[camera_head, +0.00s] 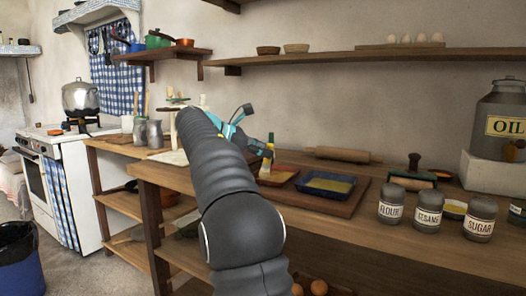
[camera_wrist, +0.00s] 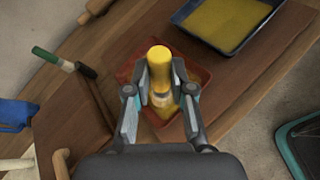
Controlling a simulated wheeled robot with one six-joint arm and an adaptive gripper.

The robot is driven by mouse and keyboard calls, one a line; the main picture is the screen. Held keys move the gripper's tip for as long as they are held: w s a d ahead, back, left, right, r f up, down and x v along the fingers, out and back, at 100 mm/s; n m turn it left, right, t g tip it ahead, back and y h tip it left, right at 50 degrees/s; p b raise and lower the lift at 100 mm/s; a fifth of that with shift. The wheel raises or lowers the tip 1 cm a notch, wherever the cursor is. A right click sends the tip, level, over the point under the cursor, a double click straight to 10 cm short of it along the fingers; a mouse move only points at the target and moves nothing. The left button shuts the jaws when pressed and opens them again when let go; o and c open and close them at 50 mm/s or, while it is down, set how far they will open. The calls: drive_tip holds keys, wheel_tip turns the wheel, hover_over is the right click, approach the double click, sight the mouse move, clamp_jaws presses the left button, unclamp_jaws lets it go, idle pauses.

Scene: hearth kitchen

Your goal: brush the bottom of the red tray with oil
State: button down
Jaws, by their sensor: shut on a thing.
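My gripper (camera_wrist: 161,92) is shut on the brush (camera_wrist: 159,60), whose rounded yellow end faces the wrist camera. The brush also shows in the head view (camera_head: 266,163), roughly upright at the left side of the red tray. The red tray (camera_wrist: 124,72) lies under the gripper in the wrist view, and its edge shows in the head view (camera_head: 288,169). A yellowish patch shows on its bottom beside the brush. The bristles are mostly hidden, so I cannot tell whether they touch the tray. A dark blue tray (camera_head: 325,186) with a yellow bottom lies to the right.
Both trays lie on a wooden board (camera_head: 349,204) on the worktop. A rolling pin (camera_head: 342,155) lies behind. Labelled jars (camera_head: 428,212) and an oil can (camera_head: 503,115) stand to the right. A green-handled tool (camera_wrist: 50,59) lies left of the red tray.

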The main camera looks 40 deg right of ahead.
drive_tip(key=shift+r, duration=2.6)
drive_tip(key=shift+r, duration=0.1)
wheel_tip(320, 180, up, 3)
drive_tip(key=shift+f, duration=0.1)
drive_tip(key=s+d+r+m+b, duration=0.1)
drive_tip(key=s+r, duration=0.1)
drive_tip(key=s, duration=0.5)
wheel_tip(320, 180, down, 11)
drive_tip(key=m+t+b, duration=0.1)
drive_tip(key=b, duration=0.7)
drive_tip(key=shift+w+d+r, duration=0.2)
drive_tip(key=shift+w+d, duration=0.1)
drive_tip(key=shift+w, duration=0.15)
